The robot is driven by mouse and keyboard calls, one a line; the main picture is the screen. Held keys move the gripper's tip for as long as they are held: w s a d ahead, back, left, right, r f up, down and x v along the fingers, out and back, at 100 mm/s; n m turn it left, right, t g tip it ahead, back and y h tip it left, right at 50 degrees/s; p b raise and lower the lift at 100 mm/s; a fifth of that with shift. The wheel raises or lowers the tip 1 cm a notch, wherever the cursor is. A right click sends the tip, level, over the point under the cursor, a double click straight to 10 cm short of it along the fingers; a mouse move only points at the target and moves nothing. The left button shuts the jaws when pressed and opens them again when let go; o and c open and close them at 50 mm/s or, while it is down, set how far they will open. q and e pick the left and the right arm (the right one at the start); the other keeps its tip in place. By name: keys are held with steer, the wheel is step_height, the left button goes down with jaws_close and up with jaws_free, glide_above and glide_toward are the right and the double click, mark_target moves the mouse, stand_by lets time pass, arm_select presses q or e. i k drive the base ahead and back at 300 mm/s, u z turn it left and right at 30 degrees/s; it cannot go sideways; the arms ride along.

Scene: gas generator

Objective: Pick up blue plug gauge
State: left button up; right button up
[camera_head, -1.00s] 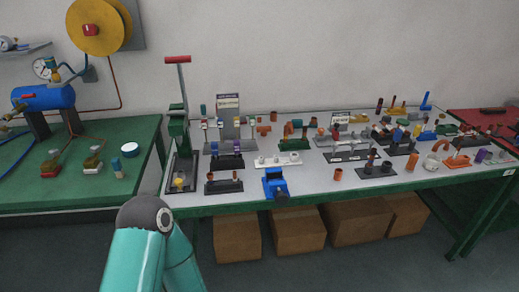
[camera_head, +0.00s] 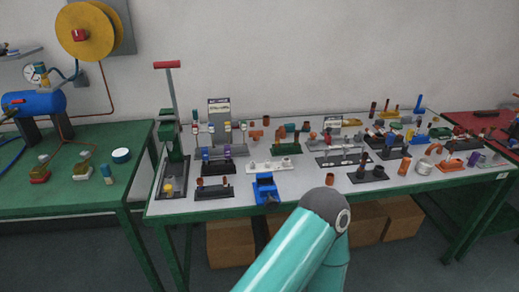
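A stand with small coloured pieces (camera_head: 219,112), some red, green and blue, is at the back left of the grey-topped bench (camera_head: 335,199). A black holder with purple and blue pieces (camera_head: 216,158) is in front of it. An upright blue piece (camera_head: 418,103) stands at the far right back. The pieces are too small to tell which is the blue plug gauge. A teal arm link of mine rises from the bottom middle, in front of the bench's edge. Neither gripper shows.
A green lever press (camera_head: 172,150) stands at the bench's left end, with a blue vise (camera_head: 265,188) at the front edge. Several holders crowd the bench. Cardboard boxes (camera_head: 231,243) lie beneath. A green table (camera_head: 75,195) is on the left, a red one (camera_head: 478,121) on the right.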

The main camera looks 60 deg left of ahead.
mark_target(205, 150)
steer(key=z, duration=0.25)
steer(key=k, duration=0.35)
steer(key=u, duration=1.05)
steer(key=k, duration=0.85)
steer(key=u, duration=1.1)
steer(key=i, duration=1.35)
steer(key=z, duration=0.6)
